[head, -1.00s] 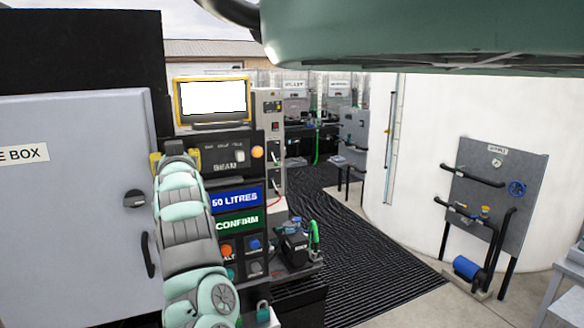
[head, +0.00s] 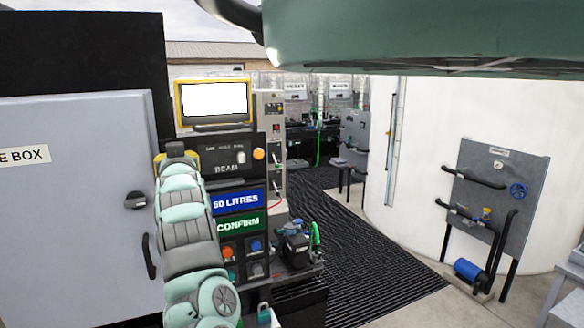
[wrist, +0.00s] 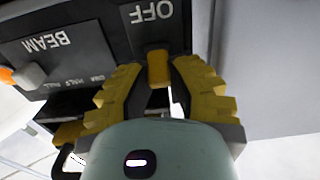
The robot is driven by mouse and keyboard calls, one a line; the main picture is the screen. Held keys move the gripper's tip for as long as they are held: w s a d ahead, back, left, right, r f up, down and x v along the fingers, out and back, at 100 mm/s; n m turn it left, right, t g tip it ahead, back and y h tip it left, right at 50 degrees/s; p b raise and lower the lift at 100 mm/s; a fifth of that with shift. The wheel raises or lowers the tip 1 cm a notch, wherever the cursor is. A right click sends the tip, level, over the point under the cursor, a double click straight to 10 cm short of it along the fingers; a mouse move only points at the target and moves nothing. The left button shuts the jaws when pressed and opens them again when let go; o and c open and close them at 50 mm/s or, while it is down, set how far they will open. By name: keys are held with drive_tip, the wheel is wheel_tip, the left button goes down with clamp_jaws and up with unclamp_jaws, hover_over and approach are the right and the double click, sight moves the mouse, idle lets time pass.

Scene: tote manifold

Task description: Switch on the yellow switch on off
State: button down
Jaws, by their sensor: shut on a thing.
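The yellow switch (wrist: 158,70) is a small upright yellow lever on a dark panel (wrist: 152,28). It sits just beside the word OFF, which appears upside down in the wrist view. My gripper (wrist: 156,80) has its two yellow stepped fingers on either side of the switch, closed on it. In the head view my gripper (head: 176,153) is at the left end of the black BEAM panel (head: 228,168). There my arm hides the switch.
A grey cabinet (head: 75,210) stands close at left. A yellow-framed screen (head: 213,101) is above the panel. Blue 50 LITRES (head: 239,201) and green CONFIRM (head: 238,225) plates are below it. A white knob (wrist: 32,75) is beside BEAM. Black ribbed matting (head: 340,235) is clear.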

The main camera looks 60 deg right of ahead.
drive_tip(key=shift+f+b, duration=0.1)
drive_tip(key=shift+b, duration=0.2)
drive_tip(key=b, duration=0.2)
drive_tip(key=shift+w+d+f+b, duration=0.2)
drive_tip(key=shift+d+f+b, duration=0.1)
drive_tip(key=shift+b, duration=0.1)
drive_tip(key=b, duration=0.4)
drive_tip(key=shift+w+d+g, duration=0.15)
drive_tip(key=shift+d+g, duration=0.15)
drive_tip(key=shift+d, duration=0.05)
drive_tip(key=b, duration=0.5)
drive_tip(key=shift+r+g, duration=0.15)
drive_tip(key=shift+g, duration=0.15)
drive_tip(key=y+b, duration=0.1)
drive_tip(key=b, duration=0.2)
drive_tip(key=shift+s+a+r, duration=0.3)
drive_tip(key=shift+s+r, duration=0.1)
drive_tip(key=shift+r, duration=0.1)
drive_tip(key=c, duration=0.9)
unclamp_jaws()
drive_tip(key=shift+w+a, duration=0.1)
drive_tip(key=shift+a, duration=0.1)
drive_tip(key=shift+o, duration=0.2)
